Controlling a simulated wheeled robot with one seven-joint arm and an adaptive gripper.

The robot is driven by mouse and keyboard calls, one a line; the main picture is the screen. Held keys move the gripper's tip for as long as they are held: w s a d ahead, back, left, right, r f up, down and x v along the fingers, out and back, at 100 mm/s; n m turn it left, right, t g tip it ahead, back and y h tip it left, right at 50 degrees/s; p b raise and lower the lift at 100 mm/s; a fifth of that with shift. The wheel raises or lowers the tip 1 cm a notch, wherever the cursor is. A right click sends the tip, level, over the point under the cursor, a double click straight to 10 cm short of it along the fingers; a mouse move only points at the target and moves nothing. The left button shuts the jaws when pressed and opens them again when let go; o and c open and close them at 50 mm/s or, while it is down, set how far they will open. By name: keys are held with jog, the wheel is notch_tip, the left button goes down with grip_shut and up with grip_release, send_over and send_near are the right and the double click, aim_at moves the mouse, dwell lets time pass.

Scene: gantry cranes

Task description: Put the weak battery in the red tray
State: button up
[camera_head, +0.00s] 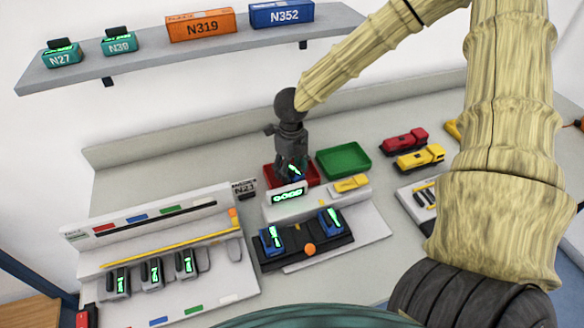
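My gripper (292,168) points down over the red tray (311,179) at the back of the table. A blue battery (296,176) with a green display shows between its fingers, tilted, at the tray. The fingers appear closed on it; whether it touches the tray floor is hidden. Two more blue batteries with green displays, one at left (272,240) and one at right (331,220), sit in a black dock (300,240). A white display block (288,195) behind the dock shows green text that looks like "GOOD".
A green tray (344,160) lies right of the red one. A yellow vehicle (351,184) stands in front of it. Red (404,140) and yellow (420,157) trucks are farther right. A white rack (165,262) with several grey devices is at left. A shelf (150,58) hangs behind.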

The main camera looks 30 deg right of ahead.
notch_tip(320, 180, up, 12)
jog(key=b, duration=0.1)
jog(key=shift+r, duration=0.15)
dwell(0.8)
dwell(0.4)
